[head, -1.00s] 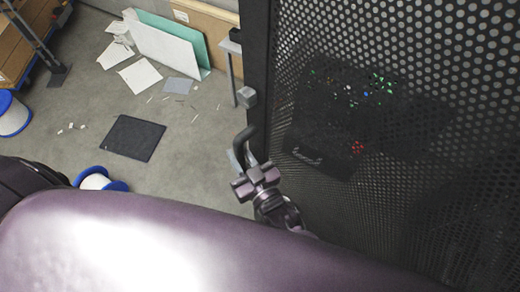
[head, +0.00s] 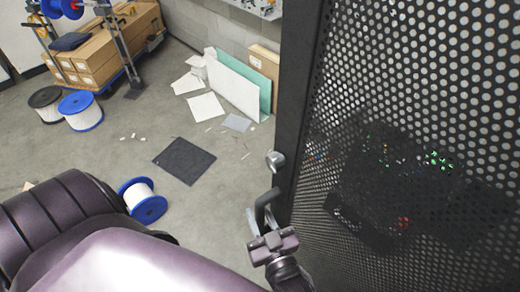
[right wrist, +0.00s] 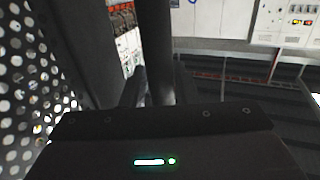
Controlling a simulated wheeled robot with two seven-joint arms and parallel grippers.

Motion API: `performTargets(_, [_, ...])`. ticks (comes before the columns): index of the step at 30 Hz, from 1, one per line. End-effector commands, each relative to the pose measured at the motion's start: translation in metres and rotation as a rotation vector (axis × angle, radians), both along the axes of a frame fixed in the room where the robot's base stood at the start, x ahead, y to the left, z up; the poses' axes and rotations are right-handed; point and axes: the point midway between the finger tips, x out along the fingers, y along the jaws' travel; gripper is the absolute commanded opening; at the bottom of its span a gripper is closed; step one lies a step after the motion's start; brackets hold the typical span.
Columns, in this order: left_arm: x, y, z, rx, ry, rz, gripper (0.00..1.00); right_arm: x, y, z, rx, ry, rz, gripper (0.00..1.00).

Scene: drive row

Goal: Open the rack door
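The rack door (head: 420,110) is a dark perforated panel filling the right of the head view. Its mesh also shows at the left of the right wrist view (right wrist: 35,85). A dark curved handle (head: 268,200) stands out from the door's left edge, below a small grey knob (head: 275,161). My right gripper (head: 266,226) is at the lower end of this handle. In the right wrist view a dark upright bar (right wrist: 158,50) rises just beyond the gripper body. Whether the fingers are closed on the handle is unclear. My left gripper is out of view.
A blue-and-white spool (head: 143,200) and a dark floor tile (head: 184,160) lie on the grey floor left of the door. Panels (head: 238,85) lean at the wall, with loose sheets near them. Cardboard boxes (head: 95,65) stand at the back left. Open floor lies between.

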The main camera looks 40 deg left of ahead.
Motion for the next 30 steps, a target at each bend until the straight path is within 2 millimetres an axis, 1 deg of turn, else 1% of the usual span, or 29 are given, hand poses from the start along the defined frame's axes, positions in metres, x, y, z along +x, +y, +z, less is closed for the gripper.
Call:
performTargets(1, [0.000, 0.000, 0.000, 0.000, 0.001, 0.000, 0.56, 0.000, 0.000, 0.000, 0.000, 0.000, 0.000, 0.34])
performTargets(3, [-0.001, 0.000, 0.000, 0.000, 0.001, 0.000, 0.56, 0.000, 0.000, 0.000, 0.000, 0.000, 0.000, 0.42])
performTargets(10, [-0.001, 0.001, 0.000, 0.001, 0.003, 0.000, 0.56, 0.000, 0.000, 0.000, -0.001, 0.001, 0.000, 0.42])
performTargets(13, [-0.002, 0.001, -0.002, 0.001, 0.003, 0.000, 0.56, -0.003, -0.004, -0.002, -0.001, 0.002, 0.000, 0.42])
performTargets(17, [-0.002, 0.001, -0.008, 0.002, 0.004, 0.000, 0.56, -0.013, -0.019, -0.004, -0.002, 0.002, 0.000, 0.42])
performTargets(24, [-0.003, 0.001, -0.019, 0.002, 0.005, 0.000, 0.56, -0.035, -0.052, -0.003, -0.001, 0.002, 0.000, 0.42])
performTargets(27, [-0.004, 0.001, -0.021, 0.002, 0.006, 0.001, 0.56, -0.040, -0.061, -0.002, -0.001, 0.001, -0.001, 0.42])
performTargets(30, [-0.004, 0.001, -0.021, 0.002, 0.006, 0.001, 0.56, -0.042, -0.065, -0.001, 0.000, 0.000, 0.000, 0.42])
